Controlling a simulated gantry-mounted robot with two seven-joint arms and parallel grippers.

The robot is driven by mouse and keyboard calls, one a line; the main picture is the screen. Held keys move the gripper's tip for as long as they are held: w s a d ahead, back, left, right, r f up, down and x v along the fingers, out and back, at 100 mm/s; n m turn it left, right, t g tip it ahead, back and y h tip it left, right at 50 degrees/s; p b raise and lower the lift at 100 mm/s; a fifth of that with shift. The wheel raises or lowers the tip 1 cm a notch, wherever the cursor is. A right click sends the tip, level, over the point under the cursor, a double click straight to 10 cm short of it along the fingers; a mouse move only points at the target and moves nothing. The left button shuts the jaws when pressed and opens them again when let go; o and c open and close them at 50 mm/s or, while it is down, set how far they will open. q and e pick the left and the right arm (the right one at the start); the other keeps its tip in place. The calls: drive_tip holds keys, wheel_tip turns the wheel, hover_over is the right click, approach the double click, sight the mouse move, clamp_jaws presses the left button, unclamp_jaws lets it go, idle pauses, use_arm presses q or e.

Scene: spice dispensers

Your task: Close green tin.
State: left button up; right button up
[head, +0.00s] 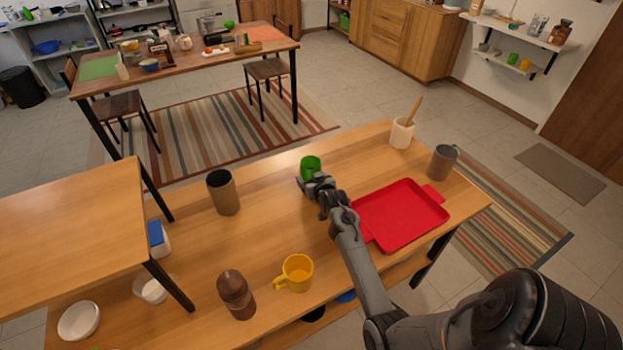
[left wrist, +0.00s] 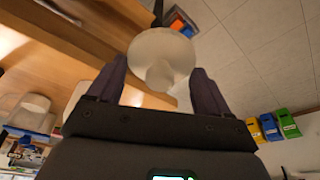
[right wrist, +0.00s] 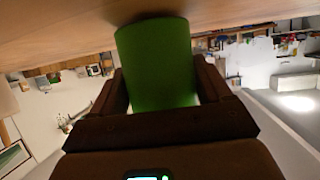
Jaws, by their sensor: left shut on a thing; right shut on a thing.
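The green tin (head: 311,164) stands upright on the long wooden table (head: 275,225), and its top looks open. My right gripper (head: 316,183) is shut on the tin from the near side. In the right wrist view the tin (right wrist: 157,65) fills the space between the fingers. My left gripper (left wrist: 158,80) is outside the head view. In the left wrist view its fingers are shut on a pale round lid-like piece (left wrist: 162,48) with a small knob. I cannot tell for sure whether it is the tin's lid.
A red tray (head: 402,214) lies right of my right forearm. A brown cylinder (head: 223,193), a yellow mug (head: 296,272) and a brown wooden grinder (head: 235,294) stand to the left and front. A grey mug (head: 443,162) and a white pot (head: 401,133) stand at the right.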

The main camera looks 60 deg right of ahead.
drive_tip(key=shift+f, duration=0.1)
drive_tip(key=o, duration=1.6)
drive_tip(key=shift+f, duration=0.1)
drive_tip(key=shift+s+r, duration=0.1)
drive_tip(key=shift+r, duration=0.15)
drive_tip(key=v, duration=1.1)
drive_tip(key=shift+s+a, duration=0.3)
drive_tip(key=shift+r, duration=0.1)
